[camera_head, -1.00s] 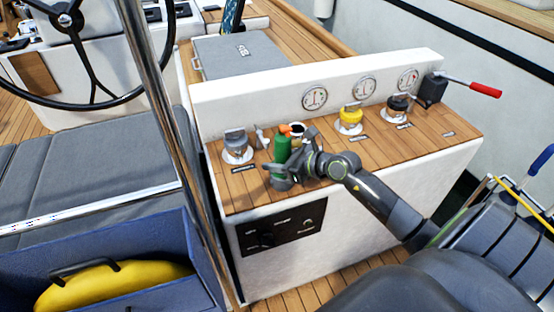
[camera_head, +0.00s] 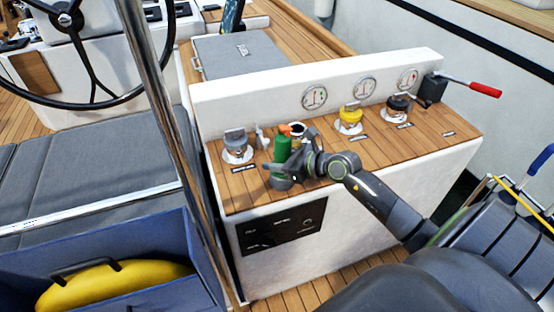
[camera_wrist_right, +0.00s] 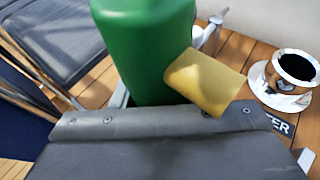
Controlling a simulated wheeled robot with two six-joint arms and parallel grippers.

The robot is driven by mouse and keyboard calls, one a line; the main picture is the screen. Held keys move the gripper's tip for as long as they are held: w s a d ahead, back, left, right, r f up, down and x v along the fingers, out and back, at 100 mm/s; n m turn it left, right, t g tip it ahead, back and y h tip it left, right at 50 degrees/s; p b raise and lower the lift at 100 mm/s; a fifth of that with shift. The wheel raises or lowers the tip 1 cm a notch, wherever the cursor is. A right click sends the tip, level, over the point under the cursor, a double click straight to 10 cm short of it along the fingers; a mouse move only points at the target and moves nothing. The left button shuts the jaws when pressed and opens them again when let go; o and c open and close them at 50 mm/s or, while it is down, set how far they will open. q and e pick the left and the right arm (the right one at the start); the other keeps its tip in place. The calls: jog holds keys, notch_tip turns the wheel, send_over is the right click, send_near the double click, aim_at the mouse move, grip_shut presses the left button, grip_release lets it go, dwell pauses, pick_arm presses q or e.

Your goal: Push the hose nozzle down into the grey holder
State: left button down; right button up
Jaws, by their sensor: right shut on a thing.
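The hose nozzle (camera_head: 282,148) is green with an orange top and stands about upright on the near left part of the teak console. My right gripper (camera_head: 284,168) is shut on it from the right. The grey holder (camera_head: 281,183) shows as a short grey piece directly below the green body; whether the nozzle sits fully in it cannot be told. In the right wrist view the green body (camera_wrist_right: 146,45) fills the upper middle, with a yellow-orange part (camera_wrist_right: 205,82) on its right. Its lower end is hidden behind my dark grey gripper. My left gripper is not in view.
A grey-capped fitting (camera_head: 236,143) stands to the left, a yellow-capped one (camera_head: 350,118) and a black-capped one (camera_head: 397,105) to the right. A steel pole (camera_head: 165,120) rises at the left.

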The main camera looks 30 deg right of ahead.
jog(key=shift+r, duration=0.1)
jog(key=shift+f+b, duration=0.35)
jog(key=shift+f, duration=0.3)
dwell(0.4)
jog(key=o, duration=1)
jog(key=shift+o, duration=0.2)
jog(key=shift+s, duration=0.1)
jog(key=shift+p+v, duration=1.3)
jog(key=shift+v, duration=1.4)
jog(key=p+v, duration=0.1)
jog(key=v, duration=0.4)
jog(key=shift+s+r+p, duration=0.15)
jog(key=shift+p, duration=0.15)
